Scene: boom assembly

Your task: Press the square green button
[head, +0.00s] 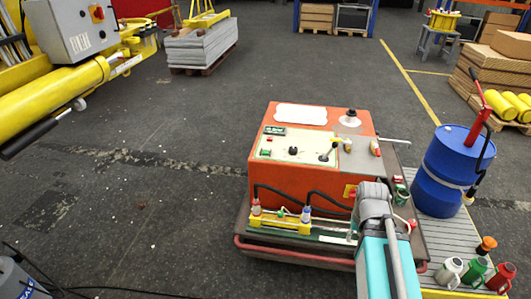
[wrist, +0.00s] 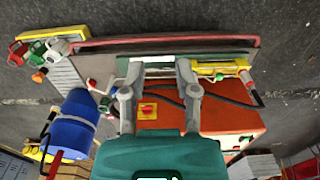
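An orange machine box (head: 300,175) stands on a cart, with a cream control panel (head: 300,147) on top. The panel carries a green label, dark knobs and small coloured controls. A small green spot (head: 265,153) shows at the panel's left; I cannot tell whether it is the square green button. My gripper (wrist: 159,72) is open, its two grey fingers apart with nothing gripped. In the wrist view, a red and yellow switch (wrist: 148,110) on the orange box shows between the fingers. In the head view my arm covers the box's front right corner.
A blue drum (head: 445,170) with a red-handled pump stands right of the box. Green, white and red bottles (head: 474,270) stand at the lower right. A yellow bar with hoses (head: 282,222) lies along the cart's front. The floor left of the cart is clear.

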